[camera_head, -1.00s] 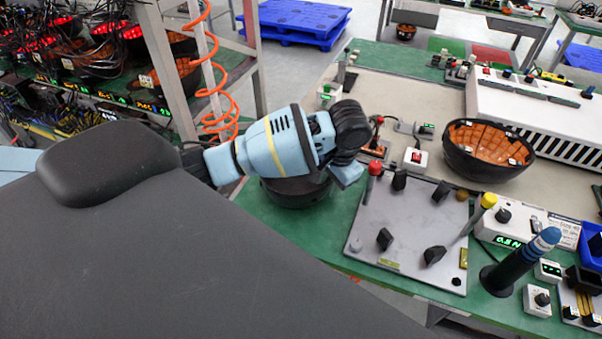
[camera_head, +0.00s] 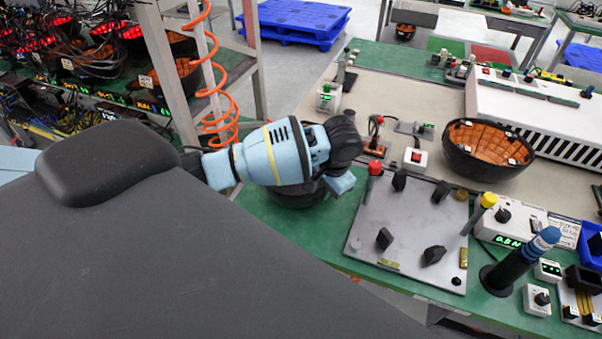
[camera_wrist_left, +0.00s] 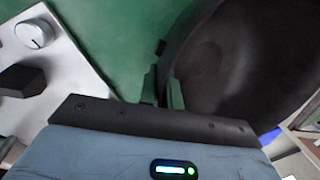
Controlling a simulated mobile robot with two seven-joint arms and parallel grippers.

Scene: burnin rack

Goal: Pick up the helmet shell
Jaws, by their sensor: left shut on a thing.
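A dark helmet shell (camera_head: 298,197) sits at the green front edge of the bench, largely hidden behind my left wrist in the head view. In the left wrist view, the shell (camera_wrist_left: 245,60) fills the upper right as a smooth, dark curved surface. My left gripper (camera_wrist_left: 165,88) is shut on the shell's rim, with the fingers close together at its edge. In the head view, the gripper (camera_head: 338,184) is seen from behind and its fingertips are mostly hidden. My right gripper is not in view.
A grey fixture plate (camera_head: 410,235) with black knobs lies right of the gripper. A second black shell with an orange interior (camera_head: 488,150) sits farther back. A black stand with a blue-tipped tool (camera_head: 520,260) is at front right. A cabled rack (camera_head: 155,50) stands left.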

